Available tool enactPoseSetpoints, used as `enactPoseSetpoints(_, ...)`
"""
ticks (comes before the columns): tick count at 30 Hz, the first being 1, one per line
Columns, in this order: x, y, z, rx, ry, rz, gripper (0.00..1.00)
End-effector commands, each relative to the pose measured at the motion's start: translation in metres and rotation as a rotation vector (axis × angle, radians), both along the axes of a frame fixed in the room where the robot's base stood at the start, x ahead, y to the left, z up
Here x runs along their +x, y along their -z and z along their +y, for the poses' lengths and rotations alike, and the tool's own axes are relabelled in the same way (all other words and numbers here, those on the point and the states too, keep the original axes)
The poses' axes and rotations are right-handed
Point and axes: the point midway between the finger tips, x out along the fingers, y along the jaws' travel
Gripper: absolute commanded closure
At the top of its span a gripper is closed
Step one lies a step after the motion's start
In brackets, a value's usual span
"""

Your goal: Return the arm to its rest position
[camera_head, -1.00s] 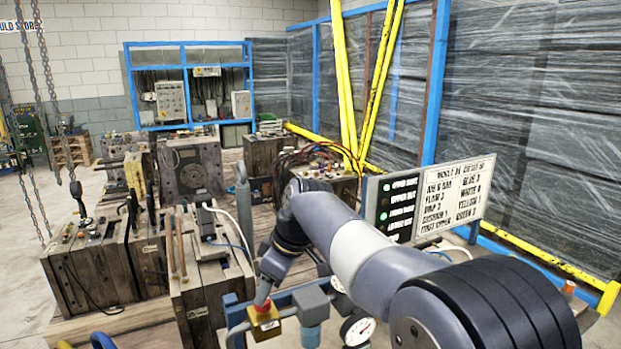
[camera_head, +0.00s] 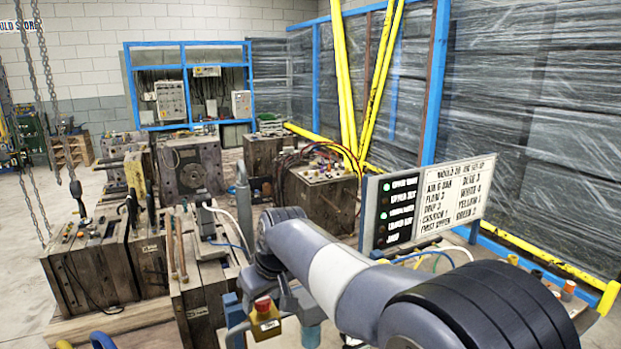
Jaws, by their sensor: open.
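My arm (camera_head: 345,277) reaches in from the lower right, its elbow near the middle of the picture. Its forward part folds down from there and is largely hidden behind the nearer link. My gripper cannot be made out; the end of the arm is out of sight behind or below my own links. The picture shows nothing held.
A yellow box with a red button (camera_head: 265,318) stands close to the arm's left side. A signboard (camera_head: 425,208) with lit lamps stands to the right. Wooden-sided mould blocks (camera_head: 95,275) fill the left. Yellow poles (camera_head: 380,85) rise behind.

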Motion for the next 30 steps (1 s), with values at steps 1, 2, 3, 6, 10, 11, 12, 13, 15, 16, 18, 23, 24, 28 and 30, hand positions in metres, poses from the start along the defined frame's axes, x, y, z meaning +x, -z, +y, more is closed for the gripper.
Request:
enactPoseSetpoints(1,-0.0005,0.0004,0.0006,0.000,0.026,0.000,0.47)
enactPoseSetpoints(2,-0.0004,0.0004,0.0006,0.000,0.043,0.000,0.47)
enactPoseSetpoints(3,-0.0006,0.0003,0.0007,0.000,0.067,-0.001,0.47)
enactPoseSetpoints(6,-0.0009,0.0004,0.0013,0.000,0.127,0.000,0.47)
enactPoseSetpoints(10,-0.0011,0.0005,0.0015,0.001,0.204,-0.001,0.47)
enactPoseSetpoints(11,-0.0011,0.0005,0.0015,0.000,0.222,0.000,0.47)
enactPoseSetpoints(12,-0.0011,0.0004,0.0017,0.000,0.246,-0.001,0.47)
enactPoseSetpoints(13,-0.0013,0.0004,0.0019,0.001,0.264,-0.001,0.47)
enactPoseSetpoints(15,-0.0015,0.0006,0.0023,0.000,0.305,0.000,0.47)
enactPoseSetpoints(16,-0.0016,0.0007,0.0023,0.000,0.323,0.001,0.47)
enactPoseSetpoints(18,-0.0016,0.0007,0.0022,0.000,0.365,0.000,0.47)
enactPoseSetpoints(23,-0.0016,0.0007,0.0032,0.000,0.463,-0.002,0.47)
enactPoseSetpoints(24,-0.0016,0.0007,0.0034,-0.001,0.488,0.001,0.47)
enactPoseSetpoints(28,-0.0015,0.0009,0.0037,0.001,0.571,0.000,0.47)
enactPoseSetpoints(30,-0.0017,0.0009,0.0039,-0.001,0.616,0.000,0.47)
